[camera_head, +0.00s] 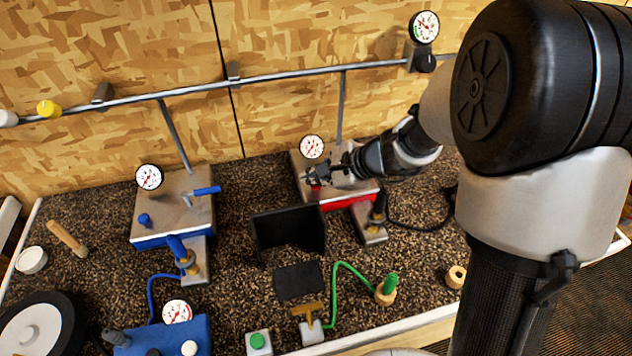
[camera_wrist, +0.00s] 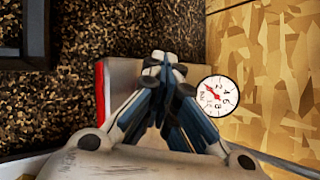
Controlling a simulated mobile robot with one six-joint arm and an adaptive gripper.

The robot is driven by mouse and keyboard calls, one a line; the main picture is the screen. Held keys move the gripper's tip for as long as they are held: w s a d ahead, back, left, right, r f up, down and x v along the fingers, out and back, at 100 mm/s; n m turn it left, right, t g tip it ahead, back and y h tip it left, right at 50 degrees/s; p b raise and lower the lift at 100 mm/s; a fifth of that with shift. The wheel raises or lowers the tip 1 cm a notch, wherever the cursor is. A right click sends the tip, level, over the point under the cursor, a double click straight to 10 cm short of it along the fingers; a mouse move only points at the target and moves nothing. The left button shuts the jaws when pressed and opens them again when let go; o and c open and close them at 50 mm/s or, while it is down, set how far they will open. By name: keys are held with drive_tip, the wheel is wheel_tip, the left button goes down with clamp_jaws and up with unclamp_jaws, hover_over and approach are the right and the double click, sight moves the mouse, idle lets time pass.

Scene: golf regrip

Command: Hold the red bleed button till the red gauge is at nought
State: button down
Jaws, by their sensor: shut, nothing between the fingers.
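The red station (camera_head: 350,198) is a grey metal block with a red front band, at the back centre of the bench. Its round white gauge (camera_head: 312,147) stands behind it and also shows in the wrist view (camera_wrist: 217,96); its red needle is too small to read surely. My gripper (camera_head: 312,179) is shut and empty, its fingertips low over the left part of the block. A small red bleed button (camera_head: 316,188) shows just under the fingertips; I cannot tell whether they touch it. In the wrist view the closed fingertips (camera_wrist: 163,68) are over the grey block and hide the button.
A blue station (camera_head: 170,215) with its own gauge (camera_head: 149,177) and blue lever stands left. A black open box (camera_head: 288,230) is in front of the red station. A grey pipe (camera_head: 280,76) runs along the wall behind.

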sight(315, 187)
drive_tip(key=shift+r, duration=0.1)
idle(0.7)
drive_tip(key=shift+r+p, duration=0.7)
drive_tip(key=shift+r, duration=0.15)
drive_tip(key=shift+r+p, duration=1.95)
drive_tip(key=shift+r, duration=0.5)
